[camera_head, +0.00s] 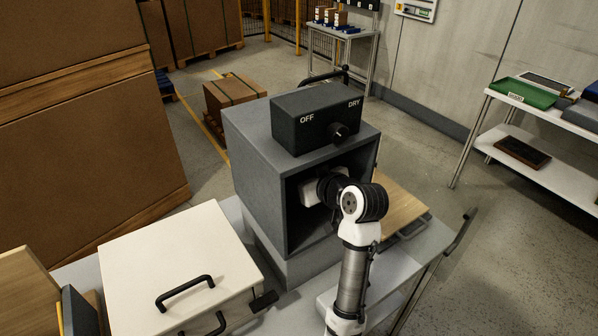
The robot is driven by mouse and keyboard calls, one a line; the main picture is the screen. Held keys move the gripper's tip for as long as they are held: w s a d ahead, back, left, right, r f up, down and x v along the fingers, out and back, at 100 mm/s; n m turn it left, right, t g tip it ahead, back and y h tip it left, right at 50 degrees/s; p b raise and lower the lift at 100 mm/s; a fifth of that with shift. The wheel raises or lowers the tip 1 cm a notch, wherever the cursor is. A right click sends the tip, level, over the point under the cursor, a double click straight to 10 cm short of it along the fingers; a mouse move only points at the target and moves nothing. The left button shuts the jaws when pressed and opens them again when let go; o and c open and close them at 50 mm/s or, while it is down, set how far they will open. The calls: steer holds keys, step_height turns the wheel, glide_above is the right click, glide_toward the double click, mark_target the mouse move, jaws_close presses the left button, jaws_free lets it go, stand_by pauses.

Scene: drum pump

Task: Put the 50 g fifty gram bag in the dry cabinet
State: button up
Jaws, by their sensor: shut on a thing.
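The dry cabinet (262,185) is a grey box with an open front, facing right and toward me. A dark control box (315,118) marked OFF and DRY, with a black knob (339,132), sits on its top. My arm reaches through the opening. My gripper (312,190) is inside the cabinet, near its upper middle; only its white body shows, and its fingertips are hidden. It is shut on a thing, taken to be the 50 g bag. The bag itself is hidden from this view, so its pose and any contact with the cabinet floor cannot be told.
A cream lidded box (180,262) with black handles stands at the left front. A wooden board (395,210) lies right of the cabinet on the grey cart. A white shelf rack with a green tray (526,92) stands at the right. The floor between is clear.

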steer(key=shift+s+f, duration=0.1)
steer(key=shift+f, duration=0.6)
steer(key=shift+f+b, duration=1.9)
steer(key=shift+f, duration=0.65)
steer(key=shift+f+b, duration=0.45)
steer(key=shift+f, duration=0.15)
steer(key=o, duration=1.1)
steer(key=shift+o, duration=0.2)
steer(key=shift+r, duration=0.1)
steer(key=b+v, duration=0.3)
steer(key=v, duration=1)
steer(key=shift+s+d, duration=0.25)
